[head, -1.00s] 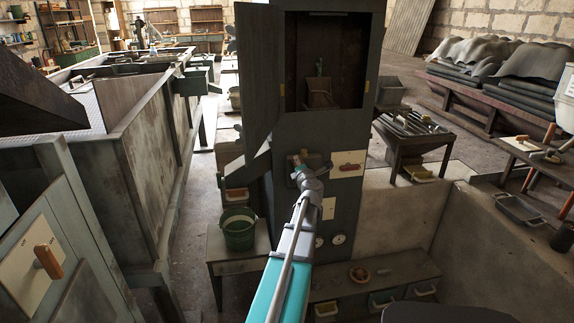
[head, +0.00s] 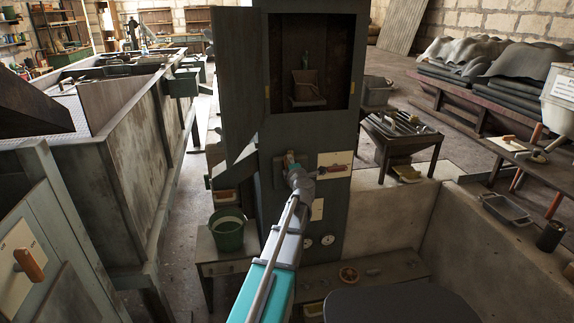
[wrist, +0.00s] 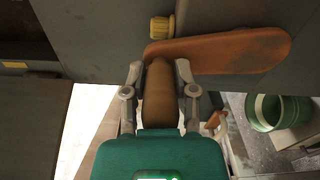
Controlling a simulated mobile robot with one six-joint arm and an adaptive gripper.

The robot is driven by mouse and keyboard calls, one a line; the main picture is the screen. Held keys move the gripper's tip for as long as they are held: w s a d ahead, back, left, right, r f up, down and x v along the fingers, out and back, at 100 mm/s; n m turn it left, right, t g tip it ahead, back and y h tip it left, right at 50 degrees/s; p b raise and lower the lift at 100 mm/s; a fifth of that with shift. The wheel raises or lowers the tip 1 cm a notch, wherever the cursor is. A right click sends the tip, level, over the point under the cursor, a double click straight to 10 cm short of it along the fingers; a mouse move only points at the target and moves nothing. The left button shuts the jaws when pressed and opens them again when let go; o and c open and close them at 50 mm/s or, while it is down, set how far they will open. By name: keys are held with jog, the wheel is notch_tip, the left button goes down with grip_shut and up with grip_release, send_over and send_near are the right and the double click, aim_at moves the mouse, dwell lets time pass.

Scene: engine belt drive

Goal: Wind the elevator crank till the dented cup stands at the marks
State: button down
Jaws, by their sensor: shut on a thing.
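My gripper (head: 291,160) is at the front of the grey elevator column (head: 335,205), below its opening. In the wrist view my gripper (wrist: 158,72) is shut on the brown crank grip (wrist: 158,95), with a finger on each side. The orange-brown crank arm (wrist: 230,50) extends to the right from the grip. In the head view a brownish cup (head: 308,90) stands inside the dark opening, low and near its middle. A dent is too small to make out. Small yellow marks sit on the opening's left edge (head: 267,92) and right edge (head: 353,87), roughly level with the cup.
The column's door (head: 240,85) hangs open at the left. A red-handled control on a pale plate (head: 335,165) is right of my gripper. A green bucket (head: 228,232) stands on a low bench to the left. A table of metal parts (head: 400,135) stands right.

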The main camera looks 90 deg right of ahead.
jog(key=shift+s+d, duration=0.1)
jog(key=shift+s, duration=0.15)
jog(key=shift+c, duration=2)
grip_release()
jog(key=shift+a, duration=0.2)
jog(key=shift+a, duration=0.5)
jog(key=s+a, duration=0.1)
jog(key=a, duration=0.9)
jog(key=shift+s+a, duration=0.3)
jog(key=shift+s, duration=0.05)
